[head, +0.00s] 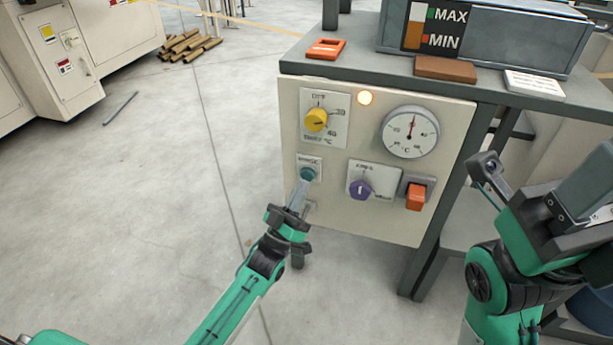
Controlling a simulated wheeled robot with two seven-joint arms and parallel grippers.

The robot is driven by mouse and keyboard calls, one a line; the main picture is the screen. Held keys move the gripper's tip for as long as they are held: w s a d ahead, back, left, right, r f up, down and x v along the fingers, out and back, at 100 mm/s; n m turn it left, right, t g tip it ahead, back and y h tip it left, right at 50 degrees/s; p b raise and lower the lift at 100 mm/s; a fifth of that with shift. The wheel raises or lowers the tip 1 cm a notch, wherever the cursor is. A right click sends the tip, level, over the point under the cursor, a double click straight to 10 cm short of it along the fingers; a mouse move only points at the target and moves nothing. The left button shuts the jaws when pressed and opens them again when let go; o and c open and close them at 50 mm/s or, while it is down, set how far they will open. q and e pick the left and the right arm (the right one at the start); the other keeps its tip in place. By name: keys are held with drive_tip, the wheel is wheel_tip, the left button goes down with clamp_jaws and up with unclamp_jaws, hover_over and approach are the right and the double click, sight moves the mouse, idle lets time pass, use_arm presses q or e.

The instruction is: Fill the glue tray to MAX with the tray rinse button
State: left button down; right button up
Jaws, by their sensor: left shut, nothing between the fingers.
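The teal rinse button (308,174) sits under a RINSE label at the left of the cream control panel (325,225). My left gripper (303,185) is shut and empty, its fingertips at the button and covering part of it. Whether they press it in, I cannot tell. The glue tray (490,38) is the grey box on the bench top. Its level gauge (413,34) shows brown below and pale above, with the brown top between the MIN and MAX marks. My right arm is at the right edge; its fingers cannot be made out.
The panel also carries a yellow knob (316,120), a lit lamp (365,97), a round dial (410,132), a purple knob (360,189) and an orange switch (416,197). An orange item (326,49), brown block (446,68) and white card (534,84) lie along the bench edge. Left floor is mostly clear.

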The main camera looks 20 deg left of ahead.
use_arm(q)
drive_tip(key=shift+w, duration=0.4)
drive_tip(key=shift+w, duration=0.4)
idle(0.5)
idle(2.9)
drive_tip(key=shift+s+p, duration=0.45)
drive_tip(key=shift+s, duration=0.4)
drive_tip(key=shift+s+p, duration=1.3)
drive_tip(key=shift+s, duration=1.2)
